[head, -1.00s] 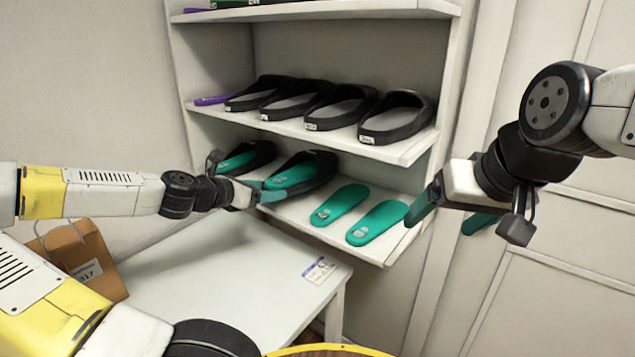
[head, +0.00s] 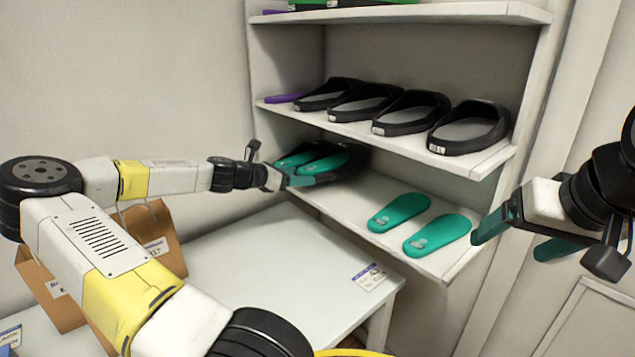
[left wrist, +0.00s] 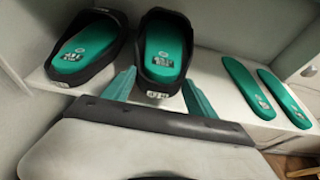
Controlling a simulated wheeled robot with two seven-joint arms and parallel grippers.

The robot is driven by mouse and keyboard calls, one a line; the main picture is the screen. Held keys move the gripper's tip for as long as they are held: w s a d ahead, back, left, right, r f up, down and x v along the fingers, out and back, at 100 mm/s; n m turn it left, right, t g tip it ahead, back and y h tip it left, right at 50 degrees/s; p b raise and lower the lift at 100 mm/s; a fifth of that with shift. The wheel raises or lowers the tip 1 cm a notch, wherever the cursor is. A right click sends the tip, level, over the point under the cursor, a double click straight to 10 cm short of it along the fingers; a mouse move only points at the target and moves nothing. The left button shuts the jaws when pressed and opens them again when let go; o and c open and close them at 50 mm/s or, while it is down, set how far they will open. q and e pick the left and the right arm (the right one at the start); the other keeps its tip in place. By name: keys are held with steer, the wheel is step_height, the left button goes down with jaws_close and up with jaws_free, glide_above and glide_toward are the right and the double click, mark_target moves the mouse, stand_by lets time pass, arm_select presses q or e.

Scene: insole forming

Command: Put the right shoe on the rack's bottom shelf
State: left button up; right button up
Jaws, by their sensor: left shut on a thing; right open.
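A black shoe with a teal insole (head: 322,164) sits on the rack's bottom shelf (head: 350,205), toward its left end. It also shows in the left wrist view (left wrist: 163,50), heel toward me. My left gripper (head: 283,181) is shut on this shoe, with one teal finger on each side of its heel. A second black shoe with a teal insole (left wrist: 85,48) stands close on its left; in the head view it is partly hidden. My right gripper (head: 495,222) is open and empty, in front of the shelf's right end.
Two loose teal insoles (head: 399,212) (head: 438,234) lie on the right part of the bottom shelf. Several black shoes (head: 410,112) fill the shelf above. A white table (head: 250,265) stands in front below, with cardboard boxes (head: 155,232) at its left.

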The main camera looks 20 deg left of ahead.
mark_target(297, 191)
arm_select(q)
steer(key=shift+w+a, duration=0.25)
steer(key=shift+w, duration=0.3)
steer(key=shift+w+a, duration=0.25)
steer(key=shift+w, duration=0.3)
steer(key=shift+w+a+f, duration=0.1)
steer(key=shift+w+f, duration=0.1)
steer(key=shift+f, duration=1.65)
steer(key=o, duration=1.6)
steer(key=shift+o, duration=0.2)
steer(key=shift+s, duration=0.1)
steer(key=v, duration=1.2)
steer(key=shift+a, duration=0.1)
